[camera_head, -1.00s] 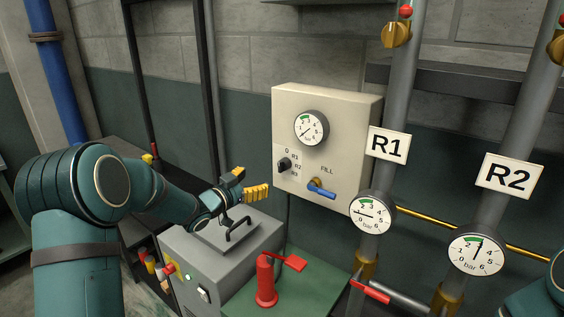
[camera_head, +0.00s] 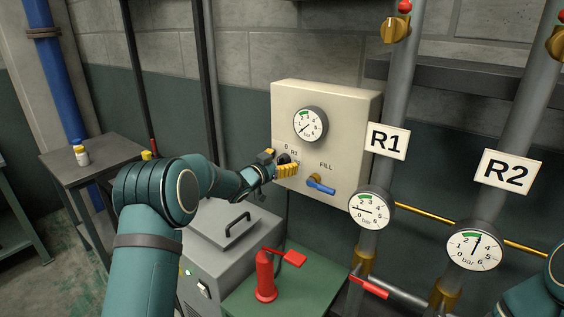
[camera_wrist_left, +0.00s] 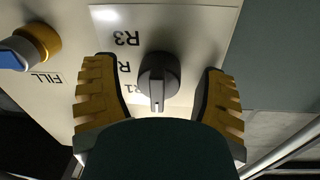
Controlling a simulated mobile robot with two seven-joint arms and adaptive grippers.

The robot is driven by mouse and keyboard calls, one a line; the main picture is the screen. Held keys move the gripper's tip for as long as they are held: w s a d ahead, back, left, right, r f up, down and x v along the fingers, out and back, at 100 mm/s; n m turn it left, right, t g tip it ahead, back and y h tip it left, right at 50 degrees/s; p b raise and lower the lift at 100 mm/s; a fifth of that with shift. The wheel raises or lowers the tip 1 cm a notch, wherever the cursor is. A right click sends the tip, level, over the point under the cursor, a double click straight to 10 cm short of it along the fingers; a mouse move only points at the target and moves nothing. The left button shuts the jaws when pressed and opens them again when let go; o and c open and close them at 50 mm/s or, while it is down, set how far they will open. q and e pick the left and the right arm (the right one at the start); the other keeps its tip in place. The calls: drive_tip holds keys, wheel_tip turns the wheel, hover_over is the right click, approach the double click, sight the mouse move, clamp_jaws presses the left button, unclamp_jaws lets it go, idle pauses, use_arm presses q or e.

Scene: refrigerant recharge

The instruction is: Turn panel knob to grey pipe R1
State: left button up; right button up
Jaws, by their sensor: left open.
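The cream control panel (camera_head: 345,150) carries a dark selector knob (camera_head: 284,158) at its lower left, partly hidden by my gripper in the head view. My left gripper (camera_head: 278,163) is open at the panel. In the left wrist view the knob (camera_wrist_left: 158,80) sits between the two yellow fingers of my left gripper (camera_wrist_left: 161,98), with a gap on each side. That view is upside down; the R3 and R1 labels show beside the knob, and its light pointer mark points down in the picture. The grey pipe R1 (camera_head: 393,100) stands right of the panel. My right gripper is out of view.
A blue FILL lever (camera_head: 320,187) is on the panel, right of the knob. Below stand a grey machine (camera_head: 215,225) with a black handle and a red hand valve (camera_head: 266,275) on a green table. Pipe R2 (camera_head: 525,120) is at the right.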

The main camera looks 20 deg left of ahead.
use_arm(q)
drive_tip(key=shift+c, duration=0.2)
drive_tip(key=c, duration=1.2)
drive_tip(key=m+b, duration=0.3)
drive_tip(key=m, duration=0.1)
drive_tip(key=m+b, duration=0.3)
drive_tip(key=m, duration=0.1)
drive_tip(key=shift+r+y, duration=0.1)
drive_tip(key=shift+y, duration=0.2)
clamp_jaws()
drive_tip(key=shift+m+b, duration=0.35)
drive_tip(key=shift+m, duration=0.05)
drive_tip(key=o, duration=1.2)
unclamp_jaws()
